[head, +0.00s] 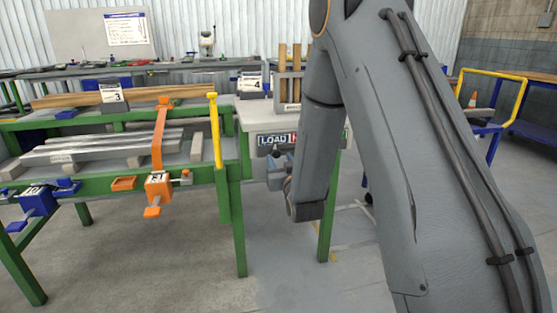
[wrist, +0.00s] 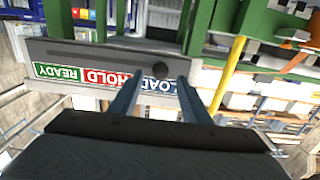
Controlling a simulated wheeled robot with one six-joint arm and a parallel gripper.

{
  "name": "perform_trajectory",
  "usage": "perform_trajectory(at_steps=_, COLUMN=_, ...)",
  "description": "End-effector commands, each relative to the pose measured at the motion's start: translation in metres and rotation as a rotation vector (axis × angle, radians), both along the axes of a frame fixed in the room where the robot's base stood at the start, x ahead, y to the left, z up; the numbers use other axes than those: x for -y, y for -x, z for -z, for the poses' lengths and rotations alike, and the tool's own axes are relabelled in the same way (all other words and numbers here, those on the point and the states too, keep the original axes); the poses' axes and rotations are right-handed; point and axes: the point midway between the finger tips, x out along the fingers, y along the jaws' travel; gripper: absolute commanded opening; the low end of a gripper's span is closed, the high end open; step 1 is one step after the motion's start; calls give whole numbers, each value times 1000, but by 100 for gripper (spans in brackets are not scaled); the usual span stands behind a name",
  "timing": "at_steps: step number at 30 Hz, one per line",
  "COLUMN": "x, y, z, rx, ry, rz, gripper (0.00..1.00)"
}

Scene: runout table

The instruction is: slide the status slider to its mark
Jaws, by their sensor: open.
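The status board (head: 272,140) is on the front edge of the pale bench, and my arm hides its right part. In the wrist view the status board (wrist: 85,76) appears upside down, with a blue LOAD field, a red HOLD field and a green READY field. A round dark knob, seemingly the status slider (wrist: 160,70), is beside the LOAD field. My gripper (wrist: 157,86) is open, its two fingers on either side of the knob in the picture. I cannot tell whether they touch it. In the head view my gripper (head: 279,172) is just below the board.
A green runout table (head: 110,180) with metal bars, an orange clamp (head: 158,186) and a blue clamp (head: 38,200) stands at the left. A yellow post (head: 215,130) rises close to the board. The floor in front is clear.

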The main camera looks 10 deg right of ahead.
Motion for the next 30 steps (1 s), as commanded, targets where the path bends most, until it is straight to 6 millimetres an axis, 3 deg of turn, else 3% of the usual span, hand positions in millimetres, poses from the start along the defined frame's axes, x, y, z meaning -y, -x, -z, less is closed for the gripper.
perform_trajectory(at_steps=6, x=0, y=-24, z=1, rx=0, ry=0, rz=0, gripper=43)
perform_trajectory(at_steps=16, x=0, y=-28, z=0, rx=-2, ry=0, rz=0, gripper=43)
perform_trajectory(at_steps=17, x=0, y=-28, z=0, rx=-2, ry=0, rz=0, gripper=41)
perform_trajectory(at_steps=24, x=0, y=-28, z=0, rx=-2, ry=0, rz=1, gripper=1)
perform_trajectory(at_steps=30, x=0, y=-28, z=0, rx=-2, ry=0, rz=0, gripper=0)
